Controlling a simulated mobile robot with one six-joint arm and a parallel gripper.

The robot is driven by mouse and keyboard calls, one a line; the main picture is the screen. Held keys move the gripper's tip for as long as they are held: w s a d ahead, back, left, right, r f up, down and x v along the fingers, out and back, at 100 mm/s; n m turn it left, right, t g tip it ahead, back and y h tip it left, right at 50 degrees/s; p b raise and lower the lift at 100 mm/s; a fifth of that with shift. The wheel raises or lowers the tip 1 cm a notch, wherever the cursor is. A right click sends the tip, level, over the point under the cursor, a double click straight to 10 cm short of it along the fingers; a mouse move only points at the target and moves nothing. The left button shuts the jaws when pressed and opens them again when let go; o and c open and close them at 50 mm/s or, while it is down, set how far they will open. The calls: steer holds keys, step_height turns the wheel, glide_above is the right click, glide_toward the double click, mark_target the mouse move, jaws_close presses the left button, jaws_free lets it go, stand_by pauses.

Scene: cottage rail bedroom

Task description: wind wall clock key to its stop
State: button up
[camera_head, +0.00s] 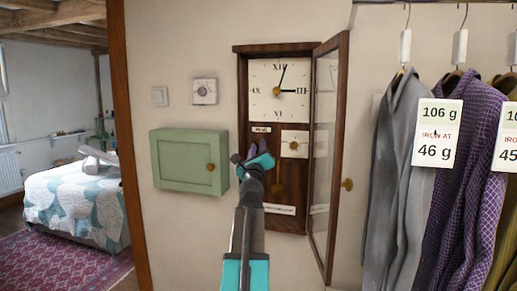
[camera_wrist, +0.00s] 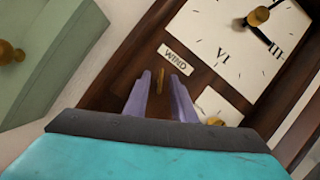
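The wall clock (camera_head: 240,120) is a dark wooden case with a white Roman-numeral dial (camera_head: 268,98). Its glazed door (camera_head: 325,150) stands open to the right. In the wrist view, a small label reading WIND (camera_wrist: 172,60) sits below the dial (camera_wrist: 215,30). Just under the label is a thin brass key (camera_wrist: 160,82), seen nearly edge-on. My gripper's two purple fingers (camera_wrist: 160,76) are apart, one on each side of the key, with visible gaps. In the head view, my gripper (camera_head: 254,150) is in front of the clock's left side and hides the key.
A green cabinet (camera_head: 185,165) with a brass knob hangs close to the left of my gripper. A white panel with a brass knob (camera_head: 294,145) is inside the clock, right of my gripper. Clothes (camera_head: 400,150) with tags hang at the right.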

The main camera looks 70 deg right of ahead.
jaws_close()
steer(key=shift+f, duration=0.1)
